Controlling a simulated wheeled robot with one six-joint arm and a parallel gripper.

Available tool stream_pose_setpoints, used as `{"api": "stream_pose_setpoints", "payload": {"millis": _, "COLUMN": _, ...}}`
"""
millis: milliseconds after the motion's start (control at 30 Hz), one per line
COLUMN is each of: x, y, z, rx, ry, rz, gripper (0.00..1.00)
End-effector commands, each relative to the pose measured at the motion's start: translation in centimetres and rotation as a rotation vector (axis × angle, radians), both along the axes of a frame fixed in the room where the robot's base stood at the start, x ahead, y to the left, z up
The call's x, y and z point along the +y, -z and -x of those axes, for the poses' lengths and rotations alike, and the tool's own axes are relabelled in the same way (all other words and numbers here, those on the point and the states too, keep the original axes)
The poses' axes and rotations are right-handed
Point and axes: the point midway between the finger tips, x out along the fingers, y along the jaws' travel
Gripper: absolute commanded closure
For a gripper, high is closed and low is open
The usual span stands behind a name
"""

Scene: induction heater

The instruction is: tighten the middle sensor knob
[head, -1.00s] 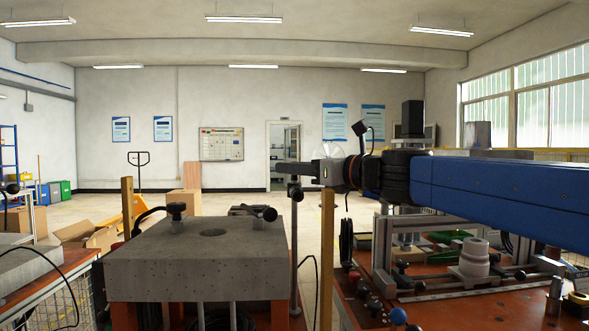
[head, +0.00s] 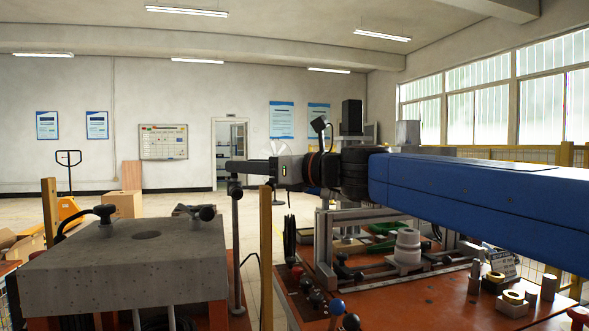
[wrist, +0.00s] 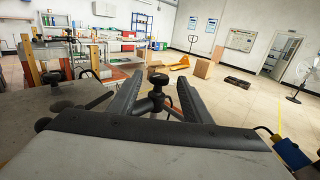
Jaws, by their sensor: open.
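In the wrist view a black knob (wrist: 158,78) on a short stem stands between the fingers of my gripper (wrist: 159,84). The fingers are open, one on each side, with gaps visible between them and the knob. A dark rod joins the stem below it. In the head view my gripper (head: 238,167) is seen side-on, just above a dark-topped post (head: 236,215) at the right edge of a grey block (head: 130,262). The finger opening and any contact are hidden there. Two more black knobs, one left (head: 104,212) and one right (head: 207,212), sit on the block.
An upright wooden post (head: 266,240) stands just right of the block. Further right, an orange-red bench (head: 430,305) carries a metal frame, a white stepped cylinder (head: 407,247) and small knobs. Open floor lies behind, with a cardboard box (head: 124,204).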

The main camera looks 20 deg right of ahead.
Motion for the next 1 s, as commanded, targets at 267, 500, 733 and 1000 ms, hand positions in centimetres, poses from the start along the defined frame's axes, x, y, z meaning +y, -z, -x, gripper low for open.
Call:
{"api": "stream_pose_setpoints", "payload": {"millis": 267, "x": -2.9, "y": 0.0, "z": 2.9, "rx": -0.001, "ry": 0.004, "rz": 0.001, "gripper": 0.56}}
{"api": "stream_pose_setpoints", "payload": {"millis": 500, "x": -4.8, "y": 0.0, "z": 4.9, "rx": -0.001, "ry": 0.002, "rz": 0.001, "gripper": 0.56}}
{"api": "stream_pose_setpoints", "payload": {"millis": 733, "x": -6.6, "y": 0.0, "z": 6.5, "rx": 0.000, "ry": 0.004, "rz": 0.000, "gripper": 0.56}}
{"api": "stream_pose_setpoints", "payload": {"millis": 1000, "x": -8.2, "y": 0.0, "z": 8.2, "rx": 0.000, "ry": 0.002, "rz": 0.000, "gripper": 0.56}}
